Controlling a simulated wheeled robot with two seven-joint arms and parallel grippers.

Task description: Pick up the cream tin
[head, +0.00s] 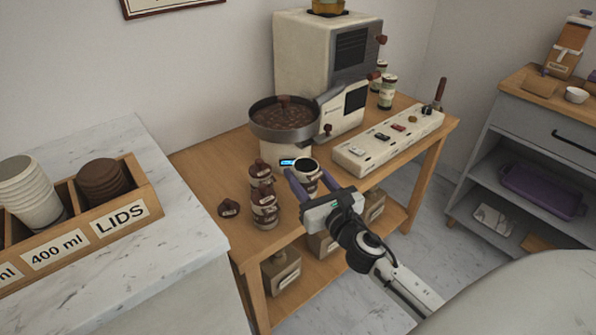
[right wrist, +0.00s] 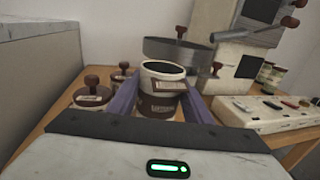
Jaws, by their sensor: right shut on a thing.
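My right gripper (head: 304,188) reaches over the wooden table with its purple fingers shut on an open cream-and-brown tin (head: 307,171). In the right wrist view the tin (right wrist: 162,93) stands upright between the fingers of the gripper (right wrist: 155,101). Its top is cream with a dark inside, and its lower part is brown with a label I cannot read. I cannot tell whether its base touches the table. My left gripper is not in view.
Brown-lidded canisters (head: 265,209) stand left of the gripper, with a loose brown lid (head: 229,208) nearby. A grinder with a bean pan (head: 284,118) stands behind. A switch panel (head: 388,139) lies to the right. Two light tins (head: 387,93) stand farther back.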

